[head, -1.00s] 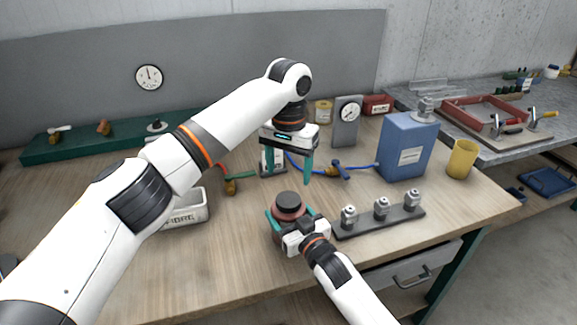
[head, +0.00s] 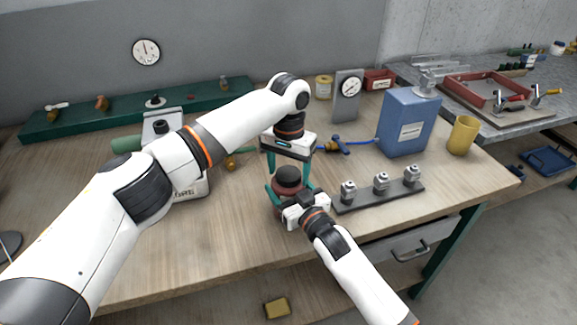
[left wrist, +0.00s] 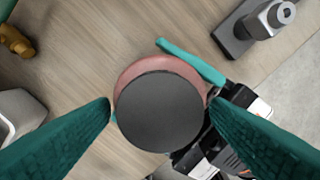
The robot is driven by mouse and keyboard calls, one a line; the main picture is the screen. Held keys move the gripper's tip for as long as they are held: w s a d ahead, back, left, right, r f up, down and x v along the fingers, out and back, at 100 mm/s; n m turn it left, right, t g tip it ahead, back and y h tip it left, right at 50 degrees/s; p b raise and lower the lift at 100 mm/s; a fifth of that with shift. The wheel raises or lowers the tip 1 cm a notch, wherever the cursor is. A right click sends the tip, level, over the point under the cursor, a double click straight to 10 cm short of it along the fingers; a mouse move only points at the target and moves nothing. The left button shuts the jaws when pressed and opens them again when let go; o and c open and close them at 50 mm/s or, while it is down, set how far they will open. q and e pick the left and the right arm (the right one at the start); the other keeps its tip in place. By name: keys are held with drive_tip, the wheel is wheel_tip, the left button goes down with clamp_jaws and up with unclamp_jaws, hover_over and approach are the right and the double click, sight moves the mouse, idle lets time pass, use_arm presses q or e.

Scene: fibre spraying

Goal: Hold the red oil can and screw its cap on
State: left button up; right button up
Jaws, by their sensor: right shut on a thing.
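The red oil can (head: 285,188) stands on the wooden table (head: 215,235) near its middle. A round black cap (head: 287,173) sits on top of the can. How tightly it is seated cannot be told. My right gripper (head: 289,196) is shut around the can's side, coming from the front right. My left gripper (head: 288,179) points down from above, with one finger on each side of the cap. In the left wrist view, the cap (left wrist: 160,111) lies between the open fingers, with narrow gaps at both sides. The can's red rim (left wrist: 150,65) shows behind it.
A dark strip with several metal fittings (head: 381,181) lies right of the can. A blue container (head: 408,122) and a yellow cup (head: 463,136) stand farther right. A blue-handled tool (head: 342,146) lies behind.

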use_arm(q)
drive_tip(key=c, duration=0.9)
drive_tip(key=o, duration=1.1)
drive_tip(key=shift+r, duration=0.1)
wheel_tip(320, 180, up, 12)
drive_tip(key=shift+f, duration=0.1)
use_arm(e)
drive_tip(key=o, duration=2)
drive_tip(key=shift+c, duration=0.2)
drive_tip(key=shift+s, duration=0.1)
